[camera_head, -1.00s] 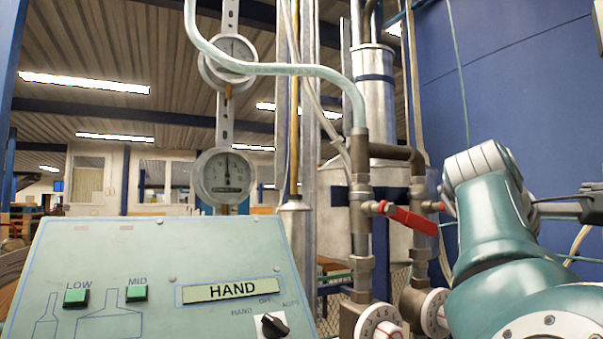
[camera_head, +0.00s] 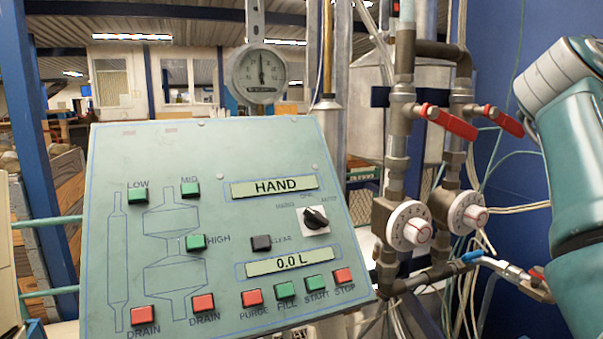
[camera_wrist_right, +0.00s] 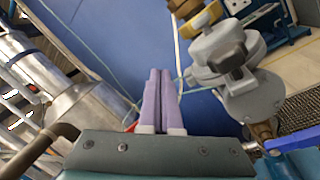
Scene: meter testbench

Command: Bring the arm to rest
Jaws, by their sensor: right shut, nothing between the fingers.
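My right arm (camera_head: 580,150) stands at the right edge of the head view, a teal link with a pale grey joint at its top. Its gripper lies outside the head view. In the right wrist view my right gripper (camera_wrist_right: 161,98) shows two lilac fingers side by side, shut with nothing between them. It points toward a blue wall and touches nothing that I can see. My left gripper is in neither view.
A green control panel (camera_head: 150,250) reads HAND and 0.0 L. Right of it are pipes with red valve handles (camera_head: 445,121), white numbered dials (camera_head: 408,226) and a blue-handled valve (camera_head: 472,257). A pressure gauge (camera_head: 260,73) hangs behind. The wrist view shows a grey fitting (camera_wrist_right: 222,55) right of the fingers.

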